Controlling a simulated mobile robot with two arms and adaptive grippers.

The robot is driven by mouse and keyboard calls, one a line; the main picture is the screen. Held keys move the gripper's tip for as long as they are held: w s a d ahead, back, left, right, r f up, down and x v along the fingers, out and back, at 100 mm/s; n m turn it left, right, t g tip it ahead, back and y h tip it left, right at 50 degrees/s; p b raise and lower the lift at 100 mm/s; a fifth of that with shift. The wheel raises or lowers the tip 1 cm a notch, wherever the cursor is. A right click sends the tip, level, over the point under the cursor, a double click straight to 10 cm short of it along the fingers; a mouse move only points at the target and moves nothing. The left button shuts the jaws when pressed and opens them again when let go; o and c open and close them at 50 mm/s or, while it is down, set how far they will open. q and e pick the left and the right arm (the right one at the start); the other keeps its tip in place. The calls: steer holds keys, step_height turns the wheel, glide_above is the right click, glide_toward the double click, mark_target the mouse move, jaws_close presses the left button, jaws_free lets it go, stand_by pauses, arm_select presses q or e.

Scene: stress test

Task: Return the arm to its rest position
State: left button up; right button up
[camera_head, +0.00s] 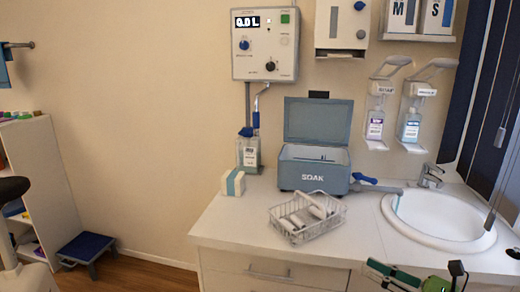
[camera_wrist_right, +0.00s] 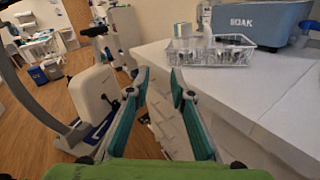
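My right gripper (camera_head: 412,277) is at the bottom right of the head view, at the front edge of the counter (camera_head: 225,228), below the sink. In the right wrist view its two teal fingers (camera_wrist_right: 161,80) stand apart with nothing between them. It is clear of the wire basket (camera_head: 306,219), which holds white items and also shows in the wrist view (camera_wrist_right: 222,55). My left gripper is not in view in either picture.
On the counter stand an open blue SOAK box (camera_head: 313,177), a white box with a teal band (camera_head: 233,183) and a sink (camera_head: 438,218). White equipment (camera_wrist_right: 100,92) stands left of the fingers in the wrist view. Wooden floor (camera_head: 130,274) shows left of the counter.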

steer(key=d+f+m+t+h, duration=0.1)
steer(key=d+f+m+h, duration=0.2)
steer(key=f+m, duration=0.5)
steer(key=s+d+f+m+h, duration=0.1)
steer(key=d+f+m+h, duration=0.2)
steer(key=f+m, duration=0.5)
steer(key=d+f+m+t+h, duration=0.1)
steer(key=d+f+m+h, duration=0.3)
steer(key=f, duration=0.7)
steer(key=s+f+m+g+h, duration=0.2)
steer(key=s+f+m, duration=0.5)
steer(key=f, duration=0.5)
steer(key=s+a+f+m+g+h, duration=0.1)
steer(key=s+a+f+m+g, duration=0.2)
steer(key=s+f, duration=0.6)
steer(key=s+a+f+m+g+h, duration=0.15)
steer(key=s+f+m, duration=0.25)
steer(key=s+f, duration=0.45)
steer(key=s+a+f+m+g, duration=0.2)
steer(key=s+a, duration=0.1)
steer(key=s, duration=0.5)
steer(key=s+a+f+m+g+y, duration=0.1)
steer(key=s+a+f+m+g, duration=0.1)
steer(key=s, duration=0.6)
steer(key=s+a+f+m+g, duration=0.2)
steer(key=s+a+f+g, duration=0.1)
steer(key=s, duration=0.5)
steer(key=shift+a+f+m+p, duration=0.3)
steer(key=shift+a+f, duration=0.2)
steer(key=shift+a, duration=0.3)
